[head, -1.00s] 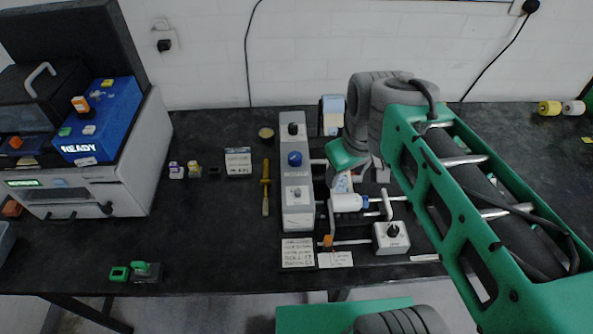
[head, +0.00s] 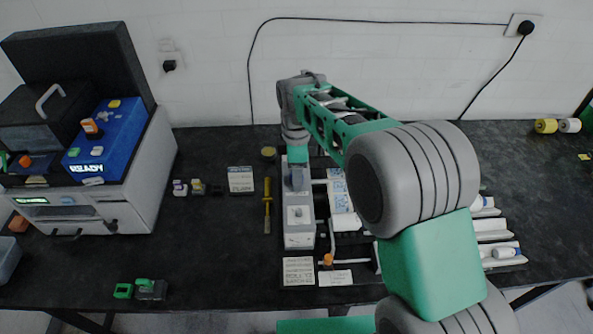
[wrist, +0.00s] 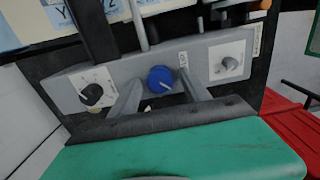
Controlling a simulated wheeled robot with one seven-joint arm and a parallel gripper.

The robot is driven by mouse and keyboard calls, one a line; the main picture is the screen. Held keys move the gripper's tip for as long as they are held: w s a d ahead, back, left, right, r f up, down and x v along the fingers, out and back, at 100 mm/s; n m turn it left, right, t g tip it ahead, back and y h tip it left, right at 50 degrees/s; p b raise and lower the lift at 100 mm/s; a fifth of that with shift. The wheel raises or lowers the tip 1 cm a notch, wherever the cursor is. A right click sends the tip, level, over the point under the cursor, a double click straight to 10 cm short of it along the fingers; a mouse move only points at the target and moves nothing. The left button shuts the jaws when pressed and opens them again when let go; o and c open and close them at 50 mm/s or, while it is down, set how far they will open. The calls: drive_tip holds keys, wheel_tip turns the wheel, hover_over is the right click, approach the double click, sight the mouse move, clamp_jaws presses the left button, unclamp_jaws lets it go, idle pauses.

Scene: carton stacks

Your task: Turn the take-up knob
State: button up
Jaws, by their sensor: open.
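A long grey control box (head: 299,237) stands on the bench. In the wrist view its face (wrist: 125,80) carries a black knob (wrist: 92,94) at left, a blue knob (wrist: 160,79) with a pale pointer line in the middle, and a grey knob (wrist: 230,64) on a white plate at right. The labels are too small to read, so I cannot tell which knob is named take-up. My gripper (wrist: 160,92) is open, its two fingers on either side of the blue knob, with no clear contact. In the head view my gripper (head: 296,178) hides the blue and black knobs.
Rods and white cylinders (head: 492,236) lie right of the box, partly behind my arm. A yellow-handled tool (head: 267,206) and a card stand (head: 240,180) are to its left. A grey machine with a blue panel (head: 105,135) fills the far left.

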drive_tip(key=shift+f, duration=0.15)
clamp_jaws()
idle(0.5)
